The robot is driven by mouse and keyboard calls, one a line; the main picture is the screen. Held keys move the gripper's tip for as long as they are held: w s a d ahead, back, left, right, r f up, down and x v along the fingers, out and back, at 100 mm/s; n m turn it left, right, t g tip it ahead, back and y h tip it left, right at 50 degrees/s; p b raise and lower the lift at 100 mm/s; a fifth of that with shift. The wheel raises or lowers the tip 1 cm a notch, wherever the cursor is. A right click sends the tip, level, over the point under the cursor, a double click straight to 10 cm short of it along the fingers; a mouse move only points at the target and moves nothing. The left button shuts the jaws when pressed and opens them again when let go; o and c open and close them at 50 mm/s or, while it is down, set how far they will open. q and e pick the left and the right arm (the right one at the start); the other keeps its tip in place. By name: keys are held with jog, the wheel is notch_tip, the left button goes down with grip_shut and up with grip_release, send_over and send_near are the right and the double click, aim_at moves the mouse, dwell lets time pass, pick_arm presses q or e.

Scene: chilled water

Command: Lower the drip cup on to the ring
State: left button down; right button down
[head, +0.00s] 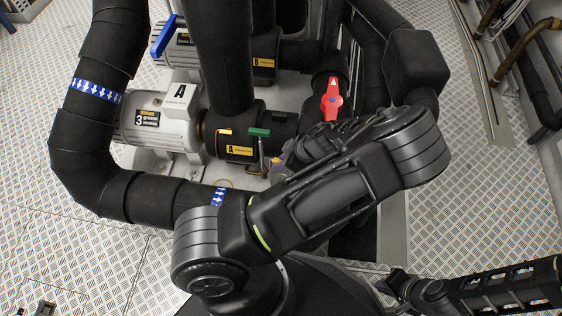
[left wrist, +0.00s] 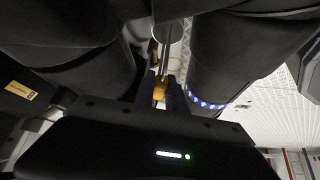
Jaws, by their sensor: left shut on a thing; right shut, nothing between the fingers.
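My left gripper (head: 279,168) is low beside the pump marked A, partly hidden by my own arm. In the left wrist view its dark fingers (left wrist: 161,97) are shut on a small orange-yellow piece (left wrist: 159,91), which I take for part of the drip cup. An orange bit of it also shows in the head view (head: 276,160). The cup's full shape is hidden. A thin tan ring (head: 225,183) shows on the pale base below the pump, left of the gripper and apart from it. My right gripper (head: 393,286) is shut and empty at lower right.
Pump A's motor (head: 160,123) and a thick black pipe (head: 135,197) with blue arrow bands stand to the left. A green-handled valve (head: 259,132) and a red handle (head: 331,99) are close by. In the wrist view, black pipes (left wrist: 218,62) flank the gripper closely.

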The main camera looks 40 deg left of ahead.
pick_arm(q)
jog(key=shift+f, duration=0.3)
jog(key=c, duration=1.3)
grip_release()
jog(key=shift+w+d+r, duration=0.1)
jog(key=shift+d+r, duration=0.15)
jog(key=shift+r, duration=0.25)
jog(key=p+v, duration=0.2)
jog(key=v, duration=0.4)
jog(key=shift+d+r, duration=0.2)
jog(key=shift+r, duration=0.05)
